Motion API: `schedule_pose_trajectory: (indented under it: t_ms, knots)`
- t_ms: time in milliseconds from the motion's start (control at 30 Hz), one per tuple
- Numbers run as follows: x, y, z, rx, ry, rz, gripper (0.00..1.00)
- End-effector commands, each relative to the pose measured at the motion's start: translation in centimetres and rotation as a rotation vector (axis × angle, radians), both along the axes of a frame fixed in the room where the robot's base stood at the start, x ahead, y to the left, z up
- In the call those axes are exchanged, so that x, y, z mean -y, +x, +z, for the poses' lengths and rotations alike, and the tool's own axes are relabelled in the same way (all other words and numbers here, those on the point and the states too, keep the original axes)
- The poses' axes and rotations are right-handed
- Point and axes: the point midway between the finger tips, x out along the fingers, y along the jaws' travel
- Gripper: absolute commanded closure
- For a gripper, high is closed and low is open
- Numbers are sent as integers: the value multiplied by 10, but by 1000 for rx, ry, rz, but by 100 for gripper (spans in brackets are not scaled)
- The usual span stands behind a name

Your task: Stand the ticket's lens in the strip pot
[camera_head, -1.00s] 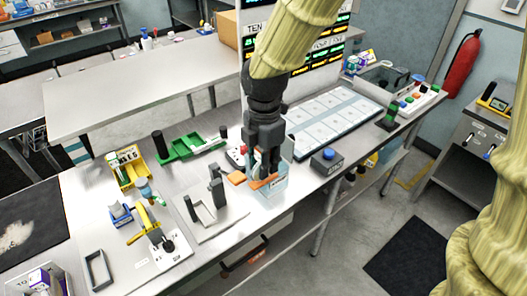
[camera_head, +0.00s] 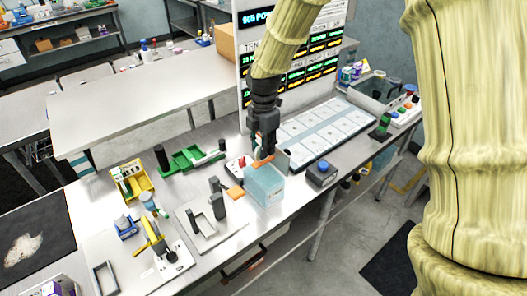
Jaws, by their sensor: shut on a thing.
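My gripper (camera_head: 263,157) points down above the pale blue translucent pot (camera_head: 264,187) at the bench's front edge. It is shut on a small orange piece (camera_head: 262,163), which sits just above the pot's back rim. A pale flat patch shows beside the fingers; I cannot tell whether it is part of the held thing. Whether the held piece is the ticket's lens I cannot tell. The pot stands upright, and its inside is hard to make out. Another orange piece (camera_head: 236,191) lies just left of the pot.
A dark grey stand (camera_head: 216,198) is left of the pot and a blue-buttoned box (camera_head: 322,170) right of it. A green tray (camera_head: 193,160), yellow rack (camera_head: 132,182) and yellow-levered device (camera_head: 157,240) lie further left. A white gridded panel (camera_head: 325,126) and upright display board (camera_head: 325,50) are behind.

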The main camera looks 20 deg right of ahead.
Motion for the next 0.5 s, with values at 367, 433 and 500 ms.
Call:
schedule_pose_trajectory:
  t_ms: [367,433,500]
  knots:
    - [0,-1,-26,-2,-1,0,100]
    - [0,-1,-31,-2,-2,0,100]
    - [0,-1,-34,0,-1,1,100]
